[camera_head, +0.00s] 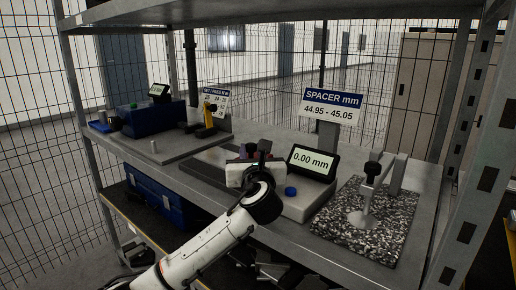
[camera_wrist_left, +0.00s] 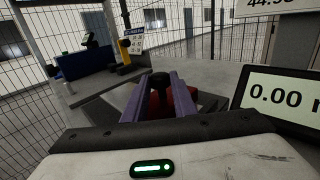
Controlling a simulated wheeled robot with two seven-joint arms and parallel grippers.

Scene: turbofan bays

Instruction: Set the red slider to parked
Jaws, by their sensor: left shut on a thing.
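My left gripper (camera_head: 252,152) reaches in from the lower left over the shelf, beside the gauge that reads 0.00 mm. In the left wrist view its two purple fingers (camera_wrist_left: 163,86) are shut around a red part with a black end, which I take for the red slider (camera_wrist_left: 168,102). The fingers and the gripper body hide most of the slider. In the head view the wrist covers it, so its position along its travel cannot be told. My right gripper is not in view.
The gauge display (camera_head: 312,162) stands just right of the gripper, with a blue knob (camera_head: 291,191) on its base. A dark speckled plate (camera_head: 364,226) with a stand is farther right. A blue box (camera_head: 153,117) is at the left. A shelf post (camera_head: 484,170) rises at the right.

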